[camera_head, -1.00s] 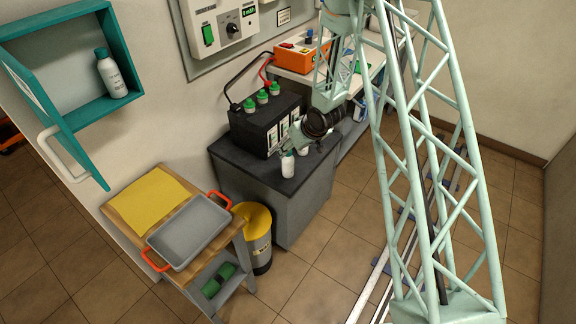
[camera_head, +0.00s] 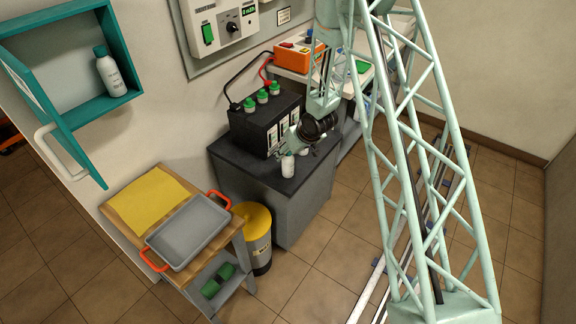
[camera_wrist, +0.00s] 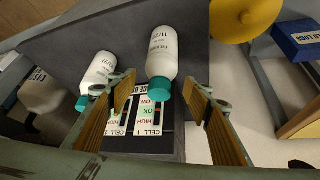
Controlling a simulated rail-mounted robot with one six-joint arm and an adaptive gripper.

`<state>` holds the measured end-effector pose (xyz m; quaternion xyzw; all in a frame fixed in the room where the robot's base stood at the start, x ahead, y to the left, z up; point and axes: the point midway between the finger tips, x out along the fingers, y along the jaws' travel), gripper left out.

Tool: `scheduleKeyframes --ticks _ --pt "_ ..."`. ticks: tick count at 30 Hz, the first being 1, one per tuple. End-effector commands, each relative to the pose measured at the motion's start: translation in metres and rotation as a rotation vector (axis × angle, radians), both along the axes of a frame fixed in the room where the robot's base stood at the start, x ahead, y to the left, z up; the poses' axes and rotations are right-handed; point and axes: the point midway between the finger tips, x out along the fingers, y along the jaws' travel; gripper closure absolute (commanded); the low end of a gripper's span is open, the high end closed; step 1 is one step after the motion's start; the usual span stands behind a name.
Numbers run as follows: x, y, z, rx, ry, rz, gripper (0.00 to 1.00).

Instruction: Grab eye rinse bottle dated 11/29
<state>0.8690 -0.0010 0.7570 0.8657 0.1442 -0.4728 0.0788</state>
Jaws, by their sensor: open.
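In the wrist view a white eye rinse bottle (camera_wrist: 162,52) with a teal cap lies between the fingers of my gripper (camera_wrist: 163,98); its small print seems to read 11/29. My gripper is open, one finger on each side of the cap, with no clear contact. A second white bottle (camera_wrist: 98,72) with a teal cap is just left of the left finger; its date is unreadable. A beige rounded thing (camera_wrist: 45,92) is farther left. In the head view my gripper (camera_head: 291,147) is above a white bottle (camera_head: 287,166) at the grey cabinet's front edge.
A black battery (camera_head: 266,125) with green caps stands on the grey cabinet (camera_head: 240,165), close behind my gripper. A teal wall box (camera_head: 75,110) holds another white bottle (camera_head: 110,75). A wooden trolley with a grey tray (camera_head: 188,232) and a yellow-topped bin (camera_head: 253,222) stand left.

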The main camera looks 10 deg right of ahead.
Motion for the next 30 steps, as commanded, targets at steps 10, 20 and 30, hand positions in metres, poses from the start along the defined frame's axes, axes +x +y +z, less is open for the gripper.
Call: scheduleKeyframes --ticks 10,20,30 --pt "0.0031 0.001 -0.0054 0.0 0.0 0.0 0.54" --pt "0.003 0.0009 -0.0054 0.0 0.0 0.0 0.54" --pt "0.003 0.0009 -0.0054 0.001 0.0 -0.001 0.82"
